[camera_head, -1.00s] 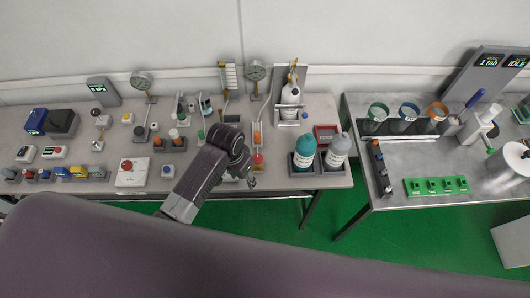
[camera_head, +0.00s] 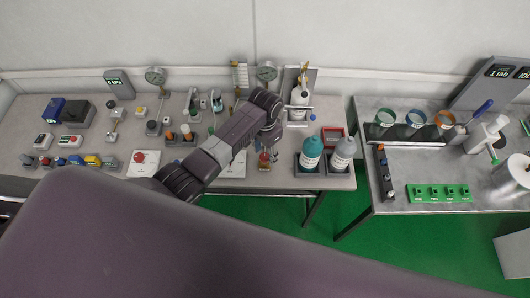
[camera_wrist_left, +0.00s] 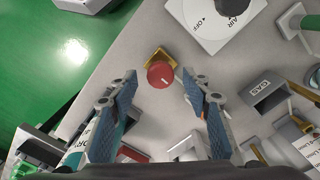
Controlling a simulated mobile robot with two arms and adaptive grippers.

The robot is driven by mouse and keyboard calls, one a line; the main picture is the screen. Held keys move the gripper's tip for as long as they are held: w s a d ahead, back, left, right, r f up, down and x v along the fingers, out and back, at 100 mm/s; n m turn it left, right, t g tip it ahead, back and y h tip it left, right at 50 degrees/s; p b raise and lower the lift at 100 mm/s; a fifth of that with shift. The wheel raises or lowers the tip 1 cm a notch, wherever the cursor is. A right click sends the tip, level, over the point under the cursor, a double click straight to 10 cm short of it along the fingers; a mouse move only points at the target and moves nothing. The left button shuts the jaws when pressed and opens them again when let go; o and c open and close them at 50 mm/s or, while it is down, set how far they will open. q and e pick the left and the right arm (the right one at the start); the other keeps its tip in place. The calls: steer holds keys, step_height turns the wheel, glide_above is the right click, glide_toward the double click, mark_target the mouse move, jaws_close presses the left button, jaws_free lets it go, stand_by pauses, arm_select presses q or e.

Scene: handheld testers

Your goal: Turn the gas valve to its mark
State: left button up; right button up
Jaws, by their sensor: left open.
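A round red knob (camera_wrist_left: 160,75) with a white line on top sits on a brass base (camera_wrist_left: 158,55) in the left wrist view. It also shows near the bench's front edge in the head view (camera_head: 264,157). A grey block marked GAS (camera_wrist_left: 268,97) stands to its right in the wrist view; I take the red knob to be the gas valve. My left gripper (camera_wrist_left: 159,80) is open, its two blue-padded fingers on either side of the knob in the picture, with no contact visible. In the head view my arm hides most of this gripper.
A white dial plate marked AIR and OFF (camera_wrist_left: 205,28) lies close by. A teal bottle (camera_head: 312,148) and a white bottle (camera_head: 343,148) stand in a dark tray to the right of the knob. A gas cylinder (camera_head: 299,97) stands behind. Green floor lies beyond the bench edge.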

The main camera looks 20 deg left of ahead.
arm_select(q)
steer(key=shift+f, duration=0.45)
steer(key=c, duration=1.2)
steer(key=shift+o, duration=0.2)
